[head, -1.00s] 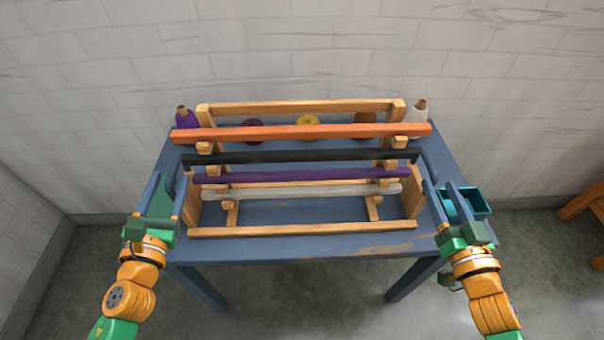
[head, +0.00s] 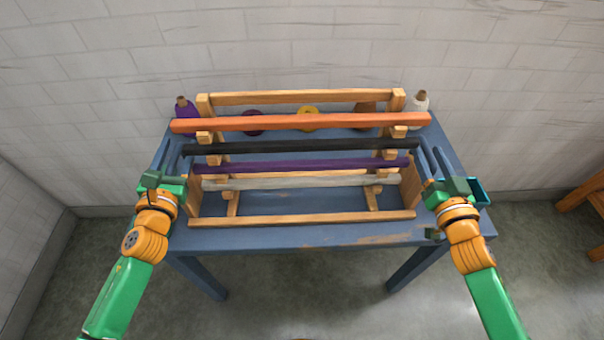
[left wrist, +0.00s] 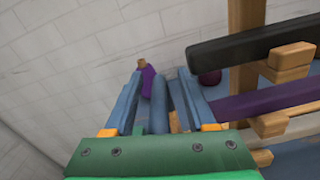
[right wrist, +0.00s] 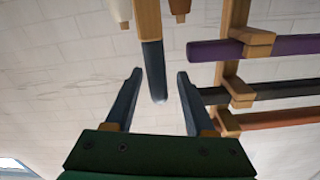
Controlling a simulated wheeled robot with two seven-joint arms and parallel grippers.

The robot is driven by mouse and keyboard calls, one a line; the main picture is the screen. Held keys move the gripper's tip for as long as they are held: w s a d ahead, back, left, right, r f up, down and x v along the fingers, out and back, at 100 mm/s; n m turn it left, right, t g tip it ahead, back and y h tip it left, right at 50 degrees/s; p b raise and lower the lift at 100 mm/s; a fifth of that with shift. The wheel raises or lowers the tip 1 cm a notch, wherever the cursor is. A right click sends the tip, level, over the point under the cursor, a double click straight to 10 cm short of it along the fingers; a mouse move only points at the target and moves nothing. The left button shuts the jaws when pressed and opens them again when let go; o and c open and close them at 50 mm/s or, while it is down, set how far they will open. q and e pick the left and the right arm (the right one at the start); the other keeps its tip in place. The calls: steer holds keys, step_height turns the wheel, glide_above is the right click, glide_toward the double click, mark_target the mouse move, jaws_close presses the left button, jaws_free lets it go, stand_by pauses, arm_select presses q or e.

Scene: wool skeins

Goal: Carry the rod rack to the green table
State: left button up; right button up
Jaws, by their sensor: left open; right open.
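The wooden rod rack (head: 300,219) stands on the blue table (head: 300,239). It bears an orange rod (head: 300,122), a black rod (head: 300,147), a purple rod (head: 300,167) and a pale grey rod (head: 300,182). My left gripper (head: 172,155) is open at the rack's left end. In the left wrist view a blue-grey bar (left wrist: 160,105) shows between its fingers. My right gripper (head: 431,158) is open at the right end. In the right wrist view a blue-grey bar (right wrist: 153,70) on a wooden piece shows between its fingers. No green table is in view.
A teal bin (head: 481,190) is beside my right gripper. Wooden furniture (head: 583,210) stands far right. A wall is close behind.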

arm_select(q)
steer(key=c, duration=0.9)
arm_select(e)
steer(key=c, duration=0.9)
jaws_close()
arm_select(q)
steer(key=shift+d, duration=0.1)
